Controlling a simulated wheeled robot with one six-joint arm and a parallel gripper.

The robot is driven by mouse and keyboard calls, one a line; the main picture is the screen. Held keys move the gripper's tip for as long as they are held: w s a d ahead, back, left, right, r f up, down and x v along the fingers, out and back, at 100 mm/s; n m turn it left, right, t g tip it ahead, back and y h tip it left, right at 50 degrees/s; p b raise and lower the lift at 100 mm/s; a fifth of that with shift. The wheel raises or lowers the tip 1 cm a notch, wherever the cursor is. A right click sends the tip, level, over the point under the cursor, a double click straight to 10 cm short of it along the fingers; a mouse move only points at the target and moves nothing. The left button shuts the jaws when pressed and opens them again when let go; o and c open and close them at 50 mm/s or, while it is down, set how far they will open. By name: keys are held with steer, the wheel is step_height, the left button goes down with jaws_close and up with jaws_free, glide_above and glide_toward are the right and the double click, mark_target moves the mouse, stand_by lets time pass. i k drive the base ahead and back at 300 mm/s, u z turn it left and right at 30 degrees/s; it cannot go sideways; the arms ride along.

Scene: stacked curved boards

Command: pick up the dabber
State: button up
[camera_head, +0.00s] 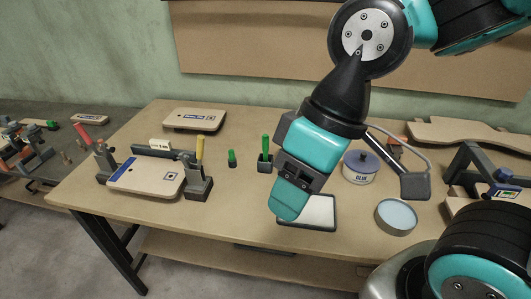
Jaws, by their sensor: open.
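My gripper (288,203), teal and dark grey, points down over the middle of the table. It is seen from the side, and the gap between its fingers is hidden. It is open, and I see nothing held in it. No thing is plainly marked as the dabber. Two small green-topped things stand to the left of my gripper: a short green one (232,158) and a taller green handle (265,146) rising from a dark block. Either may be the dabber; I cannot tell which. My gripper is apart from both. A pale pad in a dark tray (320,213) is partly hidden behind my gripper.
A glue can (360,174) and a round pale-blue dish (396,217) stand right of my gripper. A board (147,176) lies between red- and yellow-handled clamps at left; another board (194,119) lies behind. Another clamp (472,172) stands at right. The table's (190,222) front left is clear.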

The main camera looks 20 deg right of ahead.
mark_target(264, 137)
steer(key=z, duration=0.05)
steer(key=k, duration=1.1)
steer(key=u, duration=0.8)
steer(key=i, duration=0.7)
steer(key=z, duration=0.5)
steer(key=i, duration=0.7)
steer(key=z, duration=0.8)
